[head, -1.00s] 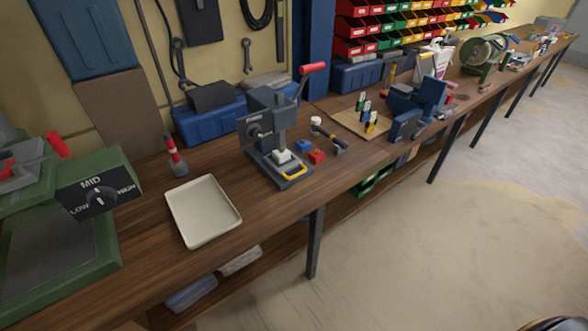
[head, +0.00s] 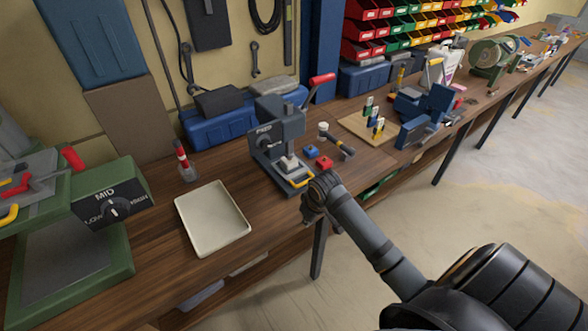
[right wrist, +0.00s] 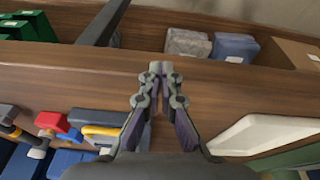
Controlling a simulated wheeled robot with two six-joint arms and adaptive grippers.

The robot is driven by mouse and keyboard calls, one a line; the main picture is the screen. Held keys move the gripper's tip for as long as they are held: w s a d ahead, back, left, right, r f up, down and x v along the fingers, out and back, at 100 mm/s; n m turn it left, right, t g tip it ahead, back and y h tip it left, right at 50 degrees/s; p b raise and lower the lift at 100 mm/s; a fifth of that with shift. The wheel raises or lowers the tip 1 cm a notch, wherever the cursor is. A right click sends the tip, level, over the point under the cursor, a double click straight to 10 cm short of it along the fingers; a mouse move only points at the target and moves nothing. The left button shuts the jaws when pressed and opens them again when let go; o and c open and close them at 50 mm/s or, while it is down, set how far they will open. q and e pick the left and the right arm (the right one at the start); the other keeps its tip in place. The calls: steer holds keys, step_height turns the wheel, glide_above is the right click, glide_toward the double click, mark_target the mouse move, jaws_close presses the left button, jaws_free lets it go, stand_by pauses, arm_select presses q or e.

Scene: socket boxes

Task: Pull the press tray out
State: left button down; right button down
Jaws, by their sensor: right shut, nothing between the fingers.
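The grey press (head: 274,130) with a red lever stands on the bench. Its press tray has a yellow handle (head: 303,180) at the front edge, and a pale block (head: 288,162) sits under the ram. My right gripper (head: 312,207) is shut and empty at the bench edge, just in front of the yellow handle. Its arm partly covers that area. In the right wrist view the shut fingers (right wrist: 160,72) are over bare wood, and the yellow handle (right wrist: 103,130) lies to their left, apart from them. My left gripper is not in view.
A cream tray (head: 213,219) lies left of the press. A blue block (head: 311,151), a red block (head: 324,162) and a hammer (head: 339,145) lie right of it. A green machine (head: 108,215) stands at the left. Bare wood separates the cream tray and press.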

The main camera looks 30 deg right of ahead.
steer(key=t, duration=0.1)
glide_toward(294, 171)
steer(key=s+d+f, duration=0.1)
steer(key=s+f, duration=0.1)
steer(key=s, duration=0.3)
step_height(294, 171, up, 4)
steer(key=d, duration=0.2)
steer(key=shift+m, duration=0.3)
steer(key=x, duration=0.7)
steer(key=p+x, duration=0.1)
steer(key=x, duration=0.2)
steer(key=shift+w+f, duration=0.2)
steer(key=shift+w, duration=0.2)
